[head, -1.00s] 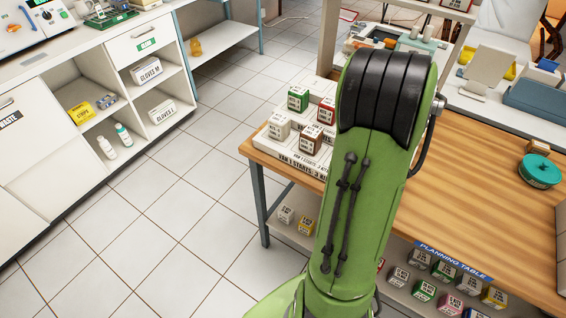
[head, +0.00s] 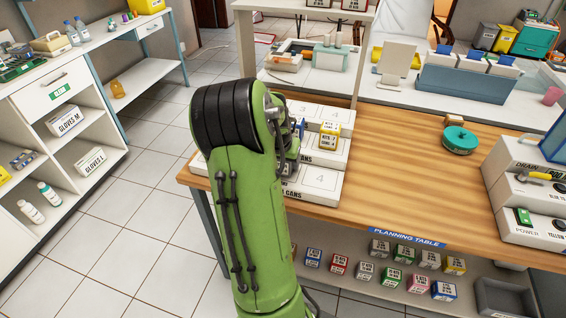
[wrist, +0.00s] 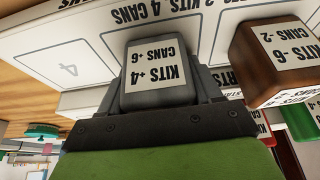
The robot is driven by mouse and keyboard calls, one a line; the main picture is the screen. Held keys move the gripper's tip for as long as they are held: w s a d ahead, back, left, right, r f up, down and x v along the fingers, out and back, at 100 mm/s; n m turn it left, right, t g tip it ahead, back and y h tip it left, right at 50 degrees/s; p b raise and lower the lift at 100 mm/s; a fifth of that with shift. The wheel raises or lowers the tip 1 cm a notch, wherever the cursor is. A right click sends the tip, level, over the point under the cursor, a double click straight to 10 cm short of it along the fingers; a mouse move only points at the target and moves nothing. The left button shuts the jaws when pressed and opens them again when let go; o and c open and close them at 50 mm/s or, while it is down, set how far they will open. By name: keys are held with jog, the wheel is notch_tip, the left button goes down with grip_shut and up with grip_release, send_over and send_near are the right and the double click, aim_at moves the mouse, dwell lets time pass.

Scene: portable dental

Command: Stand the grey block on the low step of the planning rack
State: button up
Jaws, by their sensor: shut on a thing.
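The grey block (wrist: 158,68), with a white label about kits and cans, is held between the fingers of my gripper (wrist: 162,88) in the wrist view. It is over or against an outlined slot of the planning rack's low step (wrist: 85,45); I cannot tell whether it touches. A brown block (wrist: 265,60) is on the rack just right of my gripper in that view. In the head view my arm hides the grey block and much of the planning rack (head: 318,190). Slot 4 there is bare, and a yellow block (head: 329,135) stands on a higher step.
The wooden planning table (head: 400,185) has free room right of the rack. A teal round container (head: 460,139) lies there, with power boxes (head: 540,205) at the right. Several labelled blocks sit on the shelf below (head: 345,290). A white upright frame (head: 245,50) rises behind the rack.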

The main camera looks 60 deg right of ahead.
jog(key=o, duration=0.7)
jog(key=shift+f, duration=0.1)
jog(key=o, duration=0.4)
